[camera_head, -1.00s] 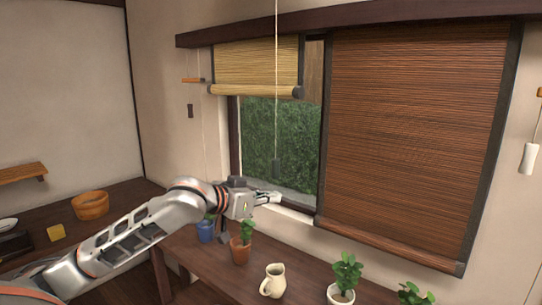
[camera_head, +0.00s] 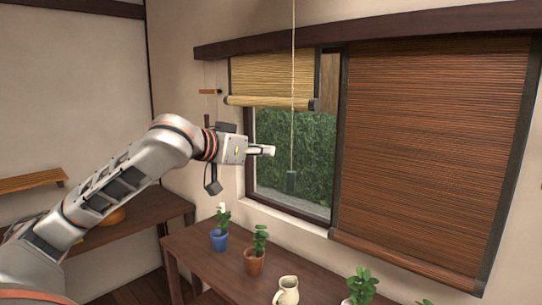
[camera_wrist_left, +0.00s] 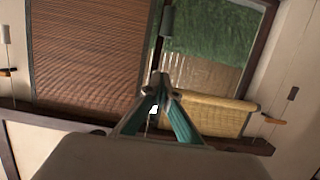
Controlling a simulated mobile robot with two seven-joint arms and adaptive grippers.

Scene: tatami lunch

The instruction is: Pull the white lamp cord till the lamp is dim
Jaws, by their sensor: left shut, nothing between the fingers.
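A thin white cord (camera_head: 294,72) hangs from above, in front of the window. A dark grey pull (camera_head: 291,182) is on its lower end. A grey pull (camera_wrist_left: 167,22) also shows past the fingertips in the left wrist view. No lamp is in view. My left gripper (camera_head: 270,150) is shut and empty, pointing right, left of the cord in the picture and higher than the pull. Its fingertips (camera_wrist_left: 158,80) meet in the left wrist view. I cannot tell whether they touch the cord. My right gripper is out of view.
A raised yellow blind (camera_head: 272,78) and a lowered brown blind (camera_head: 435,150) cover parts of the window. On the table (camera_head: 205,268) below stand a blue potted plant (camera_head: 219,240), a terracotta potted plant (camera_head: 254,262) and a cream jug (camera_head: 287,290).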

